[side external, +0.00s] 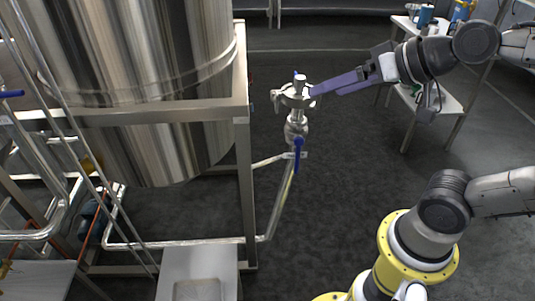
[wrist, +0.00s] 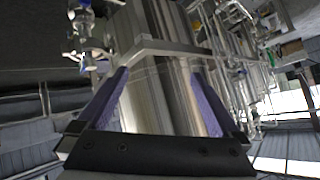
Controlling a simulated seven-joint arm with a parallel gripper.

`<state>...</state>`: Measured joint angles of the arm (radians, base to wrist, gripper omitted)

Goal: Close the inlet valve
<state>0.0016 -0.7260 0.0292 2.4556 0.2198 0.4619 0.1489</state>
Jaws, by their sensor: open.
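A steel valve assembly (side external: 296,128) stands on a pipe right of the large tank. Its blue lever handle (side external: 298,150) points downward, roughly along the pipe. Above it is a steel clamp fitting (side external: 297,95) with a small blue part at the top. My gripper (side external: 314,90) has long purple fingers and is level with this upper fitting, just right of it, above the blue lever. I cannot tell whether it touches the fitting. In the wrist view my gripper (wrist: 159,73) is open with nothing between the fingers; steel fittings with blue parts (wrist: 86,28) show at upper left, outside the fingers.
The large steel tank (side external: 140,80) and its square frame post (side external: 244,150) stand left of the valve. A sloping pipe (side external: 281,195) runs below it. Another blue handle (side external: 11,94) is at the left edge. A table (side external: 440,100) stands at upper right. Floor between is clear.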

